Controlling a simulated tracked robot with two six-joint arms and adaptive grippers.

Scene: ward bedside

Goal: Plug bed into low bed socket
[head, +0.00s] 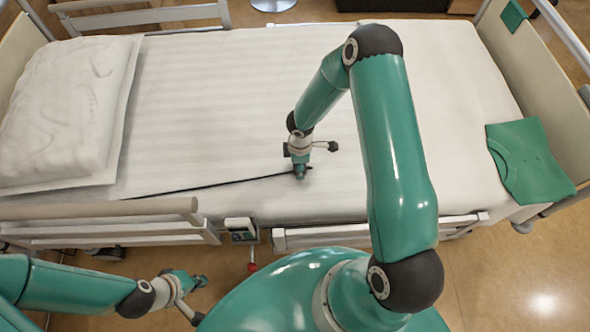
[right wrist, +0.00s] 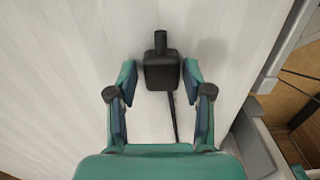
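A black plug (right wrist: 160,72) lies on the white bed sheet, with its black cord (head: 215,184) trailing left across the bed in the head view. My right gripper (head: 300,174) is low over the bed at the cord's right end. In the right wrist view its fingers (right wrist: 160,82) are spread on both sides of the plug, with a visible gap on each side. My left gripper (head: 192,283) is low at the bottom left, away from the plug; its finger opening is unclear. I cannot make out a low bed socket in either view.
The bed (head: 210,75) carries a pillow (head: 70,100) at left and a folded green cloth (head: 530,160) at right. Side rails (head: 100,210) line its near edge. A small pale box (head: 241,228) hangs between rail sections. The sheet around the plug is clear.

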